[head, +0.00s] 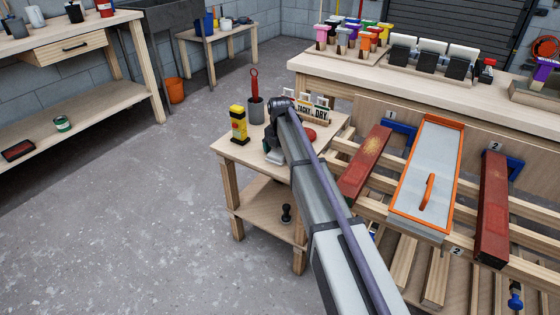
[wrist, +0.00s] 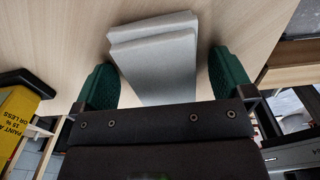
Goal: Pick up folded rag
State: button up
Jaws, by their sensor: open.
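The folded rag is a pale grey, layered pad (wrist: 160,58) lying on a light wooden surface in the wrist view. My gripper (wrist: 163,72) is open, with one green finger on the left of the rag and the other on its right. Small gaps show between the rag and both fingers, so it is not clasped. The rag's near end is hidden behind my gripper body. In the head view my gripper (head: 268,148) is low over the small wooden table (head: 238,150), and my arm hides most of the spot beneath it.
A yellow meter (head: 238,125) and a grey cup (head: 256,111) with a red-handled tool stand left of my gripper. A TACKY/DRY sign (head: 312,112) and a red object (head: 309,135) are close on its right. Red battens (head: 367,163) and an orange-edged tray (head: 425,175) lie farther right.

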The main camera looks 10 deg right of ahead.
aim_at(280, 150)
jog(key=shift+r, duration=0.1)
jog(key=c, duration=1.1)
notch_tip(280, 150, up, 10)
jog(key=p, duration=1)
